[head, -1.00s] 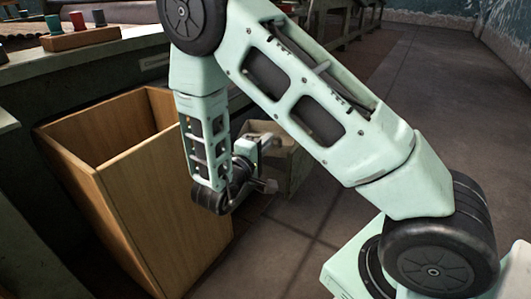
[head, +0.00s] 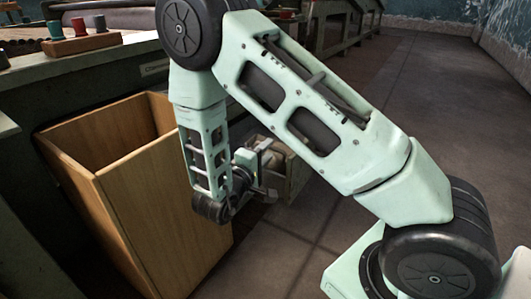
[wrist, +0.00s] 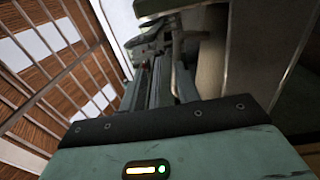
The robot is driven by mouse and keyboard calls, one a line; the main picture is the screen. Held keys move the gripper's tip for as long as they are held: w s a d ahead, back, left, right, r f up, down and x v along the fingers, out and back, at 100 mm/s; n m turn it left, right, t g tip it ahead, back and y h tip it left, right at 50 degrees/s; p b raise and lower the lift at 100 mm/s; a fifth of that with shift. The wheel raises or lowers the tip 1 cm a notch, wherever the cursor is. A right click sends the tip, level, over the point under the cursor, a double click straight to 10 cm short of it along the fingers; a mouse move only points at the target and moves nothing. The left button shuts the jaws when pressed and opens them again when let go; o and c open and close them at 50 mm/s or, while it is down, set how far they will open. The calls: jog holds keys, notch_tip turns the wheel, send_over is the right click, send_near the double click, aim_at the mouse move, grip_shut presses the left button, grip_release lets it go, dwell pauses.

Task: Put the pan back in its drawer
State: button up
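A tall, open wooden drawer (head: 160,205) stands pulled out at the left of the head view; the part of its inside that shows looks empty. My gripper (head: 266,168) hangs low to the right of it, in front of a smaller open box or drawer (head: 294,171). In the wrist view my gripper (wrist: 158,45) points away from the camera, its fingers dark and foreshortened. I cannot tell whether it is open or shut, or whether it holds anything. I cannot pick out the pan for sure in either view.
A dark counter (head: 100,62) runs along the left, with a wooden block of coloured pegs (head: 80,43) on top. Clear floor (head: 400,110) lies to the right. The wrist view shows slatted bars (wrist: 45,60) at left and a pale panel (wrist: 262,50) at right.

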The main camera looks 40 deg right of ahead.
jog(key=p+v, duration=0.6)
jog(key=v, duration=0.6)
jog(key=shift+r, duration=0.3)
jog(key=shift+s, duration=0.1)
